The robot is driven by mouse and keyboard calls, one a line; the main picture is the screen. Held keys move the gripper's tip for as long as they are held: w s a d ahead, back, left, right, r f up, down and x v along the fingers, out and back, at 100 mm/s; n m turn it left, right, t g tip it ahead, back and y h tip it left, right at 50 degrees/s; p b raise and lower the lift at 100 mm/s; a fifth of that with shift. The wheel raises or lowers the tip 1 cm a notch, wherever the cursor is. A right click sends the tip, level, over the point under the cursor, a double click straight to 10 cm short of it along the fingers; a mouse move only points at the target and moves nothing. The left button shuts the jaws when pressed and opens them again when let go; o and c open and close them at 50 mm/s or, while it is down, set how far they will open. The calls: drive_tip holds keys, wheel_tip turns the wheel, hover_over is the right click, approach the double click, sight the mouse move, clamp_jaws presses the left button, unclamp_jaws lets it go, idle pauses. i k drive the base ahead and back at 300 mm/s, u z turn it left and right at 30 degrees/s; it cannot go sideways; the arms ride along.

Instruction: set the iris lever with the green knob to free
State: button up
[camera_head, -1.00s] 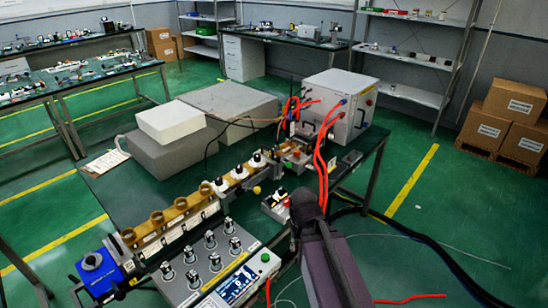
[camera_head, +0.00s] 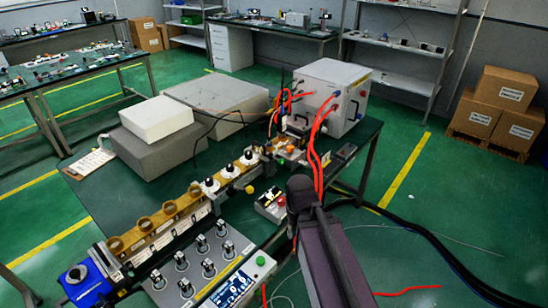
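A row of brass and grey parts (camera_head: 170,208) runs along the bench, with several black-and-white knobs (camera_head: 247,158) toward its far end. A small yellow knob (camera_head: 249,189) sticks out on its near side. I cannot make out a lever with a green knob; it is too small or hidden. The only green round piece I can pick out is a button (camera_head: 261,260) on the control box (camera_head: 238,286). My dark arm rises from the bottom, right of the row, and appears apart from it. My gripper cannot be made out; the arm hides that area.
A knob panel (camera_head: 205,262) and a blue device (camera_head: 84,280) stand at the near end. Red cables (camera_head: 318,140) run from the white cabinet (camera_head: 333,98) down close to my arm. Grey boxes (camera_head: 216,105) fill the bench's back. Floor at right is mostly clear, with cables.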

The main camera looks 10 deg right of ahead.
sight(282, 162)
drive_tip(key=k, duration=1.3)
drive_tip(key=z, duration=0.35)
drive_tip(key=i, duration=1.6)
drive_tip(key=u, duration=0.5)
